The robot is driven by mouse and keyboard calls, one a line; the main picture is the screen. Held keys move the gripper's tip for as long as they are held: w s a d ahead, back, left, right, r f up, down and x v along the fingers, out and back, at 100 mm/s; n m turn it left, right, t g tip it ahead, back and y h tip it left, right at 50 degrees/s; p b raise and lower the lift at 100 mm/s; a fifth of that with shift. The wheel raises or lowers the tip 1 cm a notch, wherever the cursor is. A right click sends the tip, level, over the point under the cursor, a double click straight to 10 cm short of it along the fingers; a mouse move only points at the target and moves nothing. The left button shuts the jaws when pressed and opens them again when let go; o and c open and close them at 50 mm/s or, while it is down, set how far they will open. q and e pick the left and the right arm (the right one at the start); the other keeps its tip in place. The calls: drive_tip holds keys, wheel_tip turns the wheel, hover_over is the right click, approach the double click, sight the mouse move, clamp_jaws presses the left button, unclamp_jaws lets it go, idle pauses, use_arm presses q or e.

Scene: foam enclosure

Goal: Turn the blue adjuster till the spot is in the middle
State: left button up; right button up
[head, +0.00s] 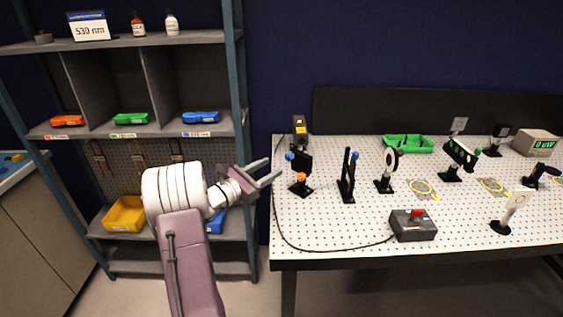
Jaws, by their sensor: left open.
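A black mount (303,162) stands near the left end of the white perforated bench. It carries a blue adjuster knob (289,155) on its left side and an orange knob (301,177) lower down. A second black mount (346,180) to its right has another blue knob (354,155) near its top. My left gripper (274,169) is open and empty, just left of the first mount, its fingers pointing toward it and apart from the knob. A white card (517,199) stands at the right front; I cannot make out a spot on it. My right gripper is out of view.
A grey box with a red button (413,225) sits at the bench's front edge, with a black cable along the left edge. A lens mount (386,170), green tray (409,144) and meter (535,142) share the bench. Shelves (130,135) with bins stand left.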

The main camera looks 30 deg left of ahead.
sight(287, 158)
use_arm(q)
drive_tip(key=x, duration=0.7)
drive_tip(key=shift+d+p, duration=0.1)
drive_tip(key=shift+p, duration=0.3)
clamp_jaws()
drive_tip(key=shift+f+b, duration=0.15)
drive_tip(key=shift+b, duration=0.4)
drive_tip(key=m+b, duration=1.4)
drive_tip(key=b, duration=0.9)
drive_tip(key=shift+f+m+b, duration=0.1)
drive_tip(key=shift+m+b, duration=0.2)
drive_tip(key=shift+b, duration=0.1)
drive_tip(key=shift+r+m+b, duration=0.1)
drive_tip(key=shift+m+b, duration=0.8)
drive_tip(key=shift+m, duration=0.1)
drive_tip(key=shift+r+m+b, duration=0.15)
drive_tip(key=shift+m+b, duration=0.7)
drive_tip(key=shift+m, duration=0.15)
